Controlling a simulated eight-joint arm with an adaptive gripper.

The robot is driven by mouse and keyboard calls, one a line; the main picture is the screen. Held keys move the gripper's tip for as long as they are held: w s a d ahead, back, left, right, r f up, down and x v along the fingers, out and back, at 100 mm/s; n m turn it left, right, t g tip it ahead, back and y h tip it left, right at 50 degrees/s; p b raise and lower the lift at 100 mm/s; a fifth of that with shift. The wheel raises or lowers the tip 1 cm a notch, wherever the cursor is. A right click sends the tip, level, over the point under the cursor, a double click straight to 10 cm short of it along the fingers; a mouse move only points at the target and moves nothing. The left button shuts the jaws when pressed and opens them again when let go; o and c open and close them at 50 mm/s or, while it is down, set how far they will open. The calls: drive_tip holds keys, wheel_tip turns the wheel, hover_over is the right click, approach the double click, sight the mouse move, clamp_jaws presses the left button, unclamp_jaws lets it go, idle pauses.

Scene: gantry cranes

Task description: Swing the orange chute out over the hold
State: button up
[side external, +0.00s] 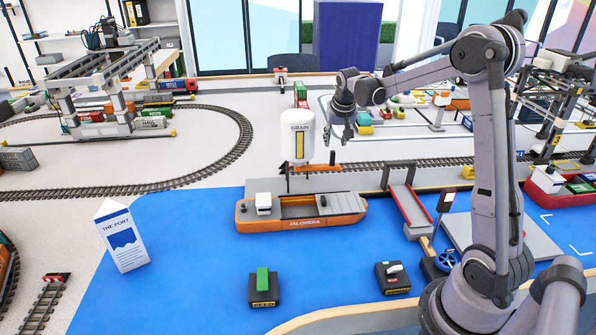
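The orange chute (316,168) is a thin bar at the foot of the white grain silo (298,140). It runs sideways along the quay, roughly parallel to the ship behind its far side. A small dark knob (332,158) stands up near its right end. The orange ship (300,222) lies in the blue water just in front, with its open hold (300,208) amidships; the chute is not over it. My gripper (338,137) points down just right of the silo, above the chute's right end. Its fingers look apart and empty.
A red ramp (410,205) stands right of the ship. Two dark control boxes, one with a green lever (263,282) and one with a white lever (393,270), sit in front. Railway track (400,163) runs behind the quay. A white sign block (122,238) stands left.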

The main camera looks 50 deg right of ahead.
sight(333, 152)
drive_tip(key=x, duration=0.7)
drive_tip(key=shift+f, duration=0.3)
clamp_jaws()
